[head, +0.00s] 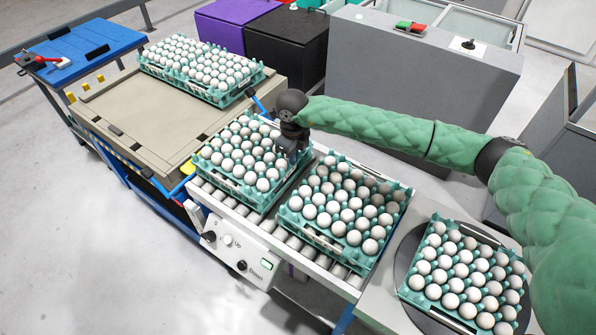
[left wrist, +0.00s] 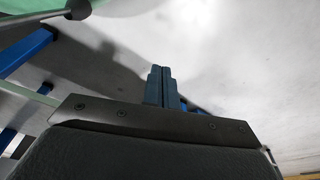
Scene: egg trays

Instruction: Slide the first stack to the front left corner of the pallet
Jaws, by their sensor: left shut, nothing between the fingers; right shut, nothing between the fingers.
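A stack of teal trays with white eggs (head: 152,68) sits along the far edge of the beige pallet (head: 130,112). A second egg stack (head: 205,172) stands at the roller conveyor's end by the pallet's near edge. My right gripper (head: 292,155) points down at this second stack's right far side; whether it touches is unclear. It is shut and empty. My left gripper (left wrist: 162,85) shows only in the left wrist view, shut and empty, above pale floor. Which stack counts as first cannot be told from the pictures.
A third egg stack (head: 318,240) is on the roller conveyor (head: 291,241), and another (head: 440,303) is on a round turntable (head: 402,262). A control box (head: 235,250) fronts the conveyor. Purple (head: 225,30) and black (head: 285,50) bins stand behind. The pallet's middle is bare.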

